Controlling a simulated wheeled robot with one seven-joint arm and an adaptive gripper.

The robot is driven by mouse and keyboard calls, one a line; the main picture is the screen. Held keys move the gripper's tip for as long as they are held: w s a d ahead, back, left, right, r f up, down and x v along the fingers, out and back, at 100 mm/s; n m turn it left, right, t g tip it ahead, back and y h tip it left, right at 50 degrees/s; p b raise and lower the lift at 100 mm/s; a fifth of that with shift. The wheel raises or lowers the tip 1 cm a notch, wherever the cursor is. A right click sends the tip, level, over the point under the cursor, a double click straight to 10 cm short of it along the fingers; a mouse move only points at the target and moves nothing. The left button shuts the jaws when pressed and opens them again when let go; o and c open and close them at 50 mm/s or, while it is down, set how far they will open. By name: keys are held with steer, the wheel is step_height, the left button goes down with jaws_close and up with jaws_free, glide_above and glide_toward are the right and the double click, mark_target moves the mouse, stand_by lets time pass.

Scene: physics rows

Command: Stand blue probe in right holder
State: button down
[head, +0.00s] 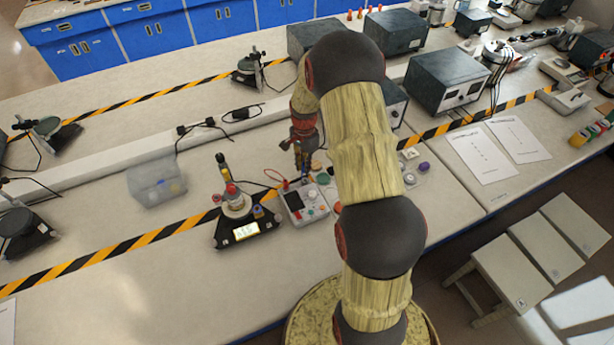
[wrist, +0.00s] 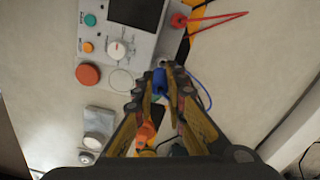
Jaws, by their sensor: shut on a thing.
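My gripper (wrist: 161,88) is shut on the blue probe (wrist: 159,80), which shows between the fingertips in the wrist view. A blue lead (wrist: 204,90) curves away beside the fingers. Much of the probe is hidden by the fingers. The grey meter (wrist: 125,45) lies just beyond the fingertips, with a screen, a white dial and coloured buttons. A red probe (wrist: 179,20) with a red lead is at its side. In the head view my gripper (head: 303,150) is above the bench behind the meter (head: 305,204). I cannot clearly make out the right holder.
Small coloured items, including a purple one (head: 424,167), lie to the right, partly behind my arm.

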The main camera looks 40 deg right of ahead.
steer(key=shift+w+d+r+m, duration=0.25)
steer(key=shift+w+d+m, duration=0.15)
steer(key=shift+m, duration=1.5)
steer(key=shift+f, duration=0.1)
steer(key=shift+a+f+b, duration=0.1)
steer(key=shift+f+b, duration=1.15)
steer(key=shift+f, duration=0.65)
steer(key=shift+f+b, duration=0.85)
steer(key=shift+f, duration=0.85)
steer(key=c, duration=1.7)
jaws_free()
steer(key=shift+c, duration=0.2)
steer(key=shift+o, duration=1.2)
steer(key=shift+r, duration=0.1)
steer(key=shift+r+p, duration=2.25)
steer(key=shift+r, duration=1.45)
